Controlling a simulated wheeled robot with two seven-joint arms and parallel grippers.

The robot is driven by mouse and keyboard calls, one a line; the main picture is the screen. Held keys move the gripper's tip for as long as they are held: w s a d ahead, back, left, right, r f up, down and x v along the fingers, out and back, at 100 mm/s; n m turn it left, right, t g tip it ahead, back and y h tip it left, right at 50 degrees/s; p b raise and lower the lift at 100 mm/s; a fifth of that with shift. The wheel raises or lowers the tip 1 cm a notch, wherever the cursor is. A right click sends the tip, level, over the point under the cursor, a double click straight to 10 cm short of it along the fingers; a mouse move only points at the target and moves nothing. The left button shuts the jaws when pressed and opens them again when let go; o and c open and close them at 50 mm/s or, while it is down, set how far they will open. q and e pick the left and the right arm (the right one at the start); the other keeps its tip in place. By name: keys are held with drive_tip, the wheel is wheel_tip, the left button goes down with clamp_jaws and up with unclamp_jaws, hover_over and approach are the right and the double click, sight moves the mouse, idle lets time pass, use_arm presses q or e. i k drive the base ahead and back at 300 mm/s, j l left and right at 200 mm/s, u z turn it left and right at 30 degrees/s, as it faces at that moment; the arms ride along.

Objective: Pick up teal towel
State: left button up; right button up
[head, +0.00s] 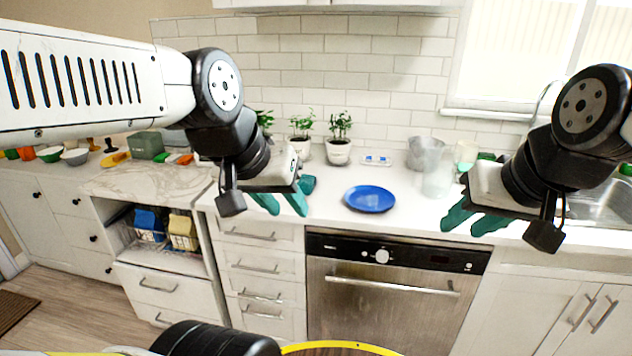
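I cannot clearly make out a teal towel. A small teal patch (308,183) shows on the counter just behind my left gripper's fingers; I cannot tell whether it is the towel or part of the gripper. My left gripper (281,204) has teal fingers set apart and hangs over the counter's front edge, left of the blue plate. Nothing shows between its fingers. My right gripper (472,219) also has teal fingers spread apart, with nothing between them. It is right of the plate, over the counter's front edge.
A blue plate (370,198) lies on the white counter above a dishwasher (380,300). Potted plants (338,150) stand by the wall, clear vessels (437,178) right of the plate. A green box (146,145) and bowls stand at left. The sink (600,207) is at right.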

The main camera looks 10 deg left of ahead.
sight(307, 183)
drive_tip(key=i+j, duration=0.1)
drive_tip(key=i, duration=0.35)
drive_tip(key=i+j, duration=0.1)
drive_tip(key=i, duration=0.35)
drive_tip(key=u, duration=0.05)
